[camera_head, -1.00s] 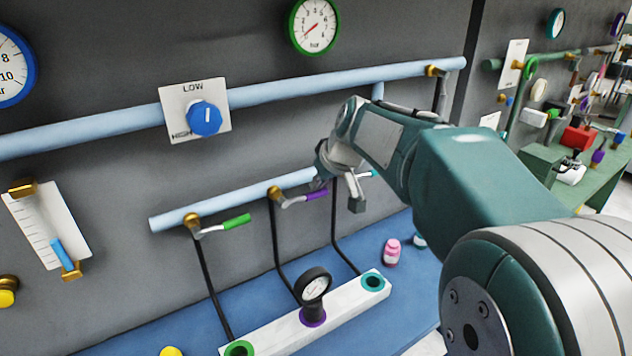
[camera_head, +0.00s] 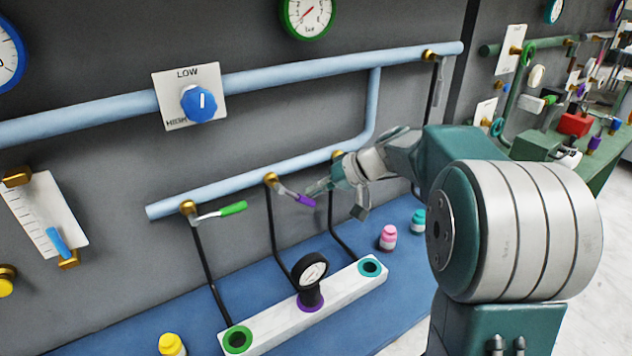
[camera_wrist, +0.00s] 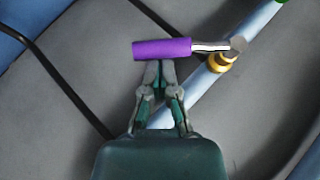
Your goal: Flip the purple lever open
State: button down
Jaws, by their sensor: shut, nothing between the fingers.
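The purple lever (camera_head: 305,200) sits on a brass valve (camera_head: 271,179) on the lower light-blue pipe. Its handle points right and slopes down in the head view. In the wrist view the purple handle (camera_wrist: 162,49) lies across, just beyond my fingertips, with its metal shank running right to the brass valve (camera_wrist: 222,60). My gripper (camera_head: 316,188) is beside the handle, at its upper right in the head view. In the wrist view my gripper (camera_wrist: 158,67) is shut and empty, its fingertips at the handle's near edge. I cannot tell whether they touch.
A green lever (camera_head: 233,208) is on the same pipe to the left. A third valve (camera_head: 338,157) is partly behind my gripper. Black hoses run down to a white manifold (camera_head: 335,290) with a gauge (camera_head: 311,273). Pink (camera_head: 388,237) and teal (camera_head: 418,221) bottles stand right.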

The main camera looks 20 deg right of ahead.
jog(key=shift+s+a+f+m+y, duration=0.1)
jog(key=shift+a+f+m+y, duration=0.15)
jog(key=shift+f+y, duration=0.3)
jog(key=shift+s+a+f+m+y, duration=0.1)
jog(key=shift+f+m+y, duration=0.3)
jog(key=shift+y, duration=0.25)
jog(key=shift+s+a+f+m+y, duration=0.15)
jog(key=shift+a+f+m+y, duration=0.45)
jog(key=shift+y, duration=0.6)
jog(key=shift+s+a+f+m+y, duration=0.25)
jog(key=shift+a+f+y, duration=0.15)
jog(key=shift+a+y, duration=0.15)
jog(key=shift+s+a+f+m+y, duration=0.1)
jog(key=shift+a+f+m+y, duration=0.1)
jog(key=shift+a+f+y, duration=0.3)
jog(key=shift+a, duration=0.1)
jog(key=shift+w, duration=0.1)
